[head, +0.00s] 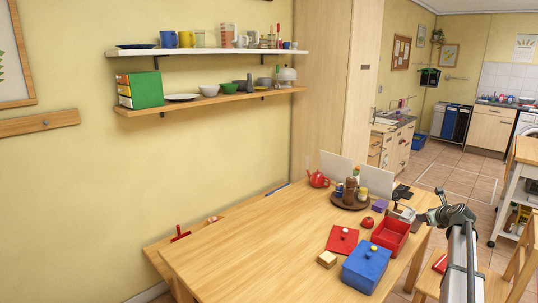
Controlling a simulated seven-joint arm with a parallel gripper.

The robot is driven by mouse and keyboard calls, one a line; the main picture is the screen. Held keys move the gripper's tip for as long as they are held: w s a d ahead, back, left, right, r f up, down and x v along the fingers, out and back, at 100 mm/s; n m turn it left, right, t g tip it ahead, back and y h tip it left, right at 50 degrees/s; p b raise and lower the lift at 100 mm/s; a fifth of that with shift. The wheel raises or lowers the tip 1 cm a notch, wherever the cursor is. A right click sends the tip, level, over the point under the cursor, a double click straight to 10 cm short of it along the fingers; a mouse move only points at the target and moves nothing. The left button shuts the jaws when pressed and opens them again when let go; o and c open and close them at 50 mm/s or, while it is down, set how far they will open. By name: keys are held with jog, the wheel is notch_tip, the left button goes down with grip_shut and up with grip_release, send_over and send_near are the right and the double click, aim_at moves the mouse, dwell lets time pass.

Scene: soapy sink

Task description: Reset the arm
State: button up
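My arm (463,262) rises from the bottom right of the head view, beside the right end of the wooden table. Its dark end with my gripper (432,216) is small and points left, near the table's right edge. I cannot make out the fingers, so I cannot tell whether it is open or shut. I see nothing clearly held in it.
The wooden table (235,255) holds a blue box (366,268), a red tray (391,236), a red lid (342,240), a round brown tray (336,203) and a red teapot (318,179). A chair (520,265) and white trolley (512,190) stand right. The table's left part is clear.

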jog(key=s+d+f+m+t+h, duration=0.1)
jog(key=s+d+f+h, duration=0.15)
jog(key=s+d, duration=0.35)
jog(key=s+a+f+n+g+y, duration=0.25)
jog(key=s+a+f, duration=0.35)
jog(key=a+f, duration=0.35)
jog(key=s+a+f+n+g+y, duration=0.15)
jog(key=s+a+f+n, duration=0.25)
jog(key=s+a+f, duration=0.45)
jog(key=s+a+f+n+g+y, duration=0.25)
jog(key=s+a+f+n, duration=0.2)
jog(key=a+f, duration=0.65)
jog(key=s+a+f+n+g, duration=0.4)
jog(key=s+a+f+n, duration=0.2)
jog(key=s+a+f, duration=0.4)
jog(key=s+a+f+n+g, duration=0.45)
jog(key=s+a, duration=0.25)
jog(key=s, duration=0.5)
jog(key=s+a+f+n+g+h, duration=0.2)
jog(key=s+f+n, duration=0.1)
jog(key=s+n, duration=0.3)
jog(key=s+a+f+n+g+h, duration=0.1)
jog(key=s+a+f+n+g, duration=0.1)
jog(key=s+n, duration=0.4)
jog(key=s+f, duration=0.1)
jog(key=s, duration=0.3)
jog(key=shift+a+f+h, duration=0.15)
jog(key=shift+a+h, duration=0.05)
jog(key=shift+h, duration=0.2)
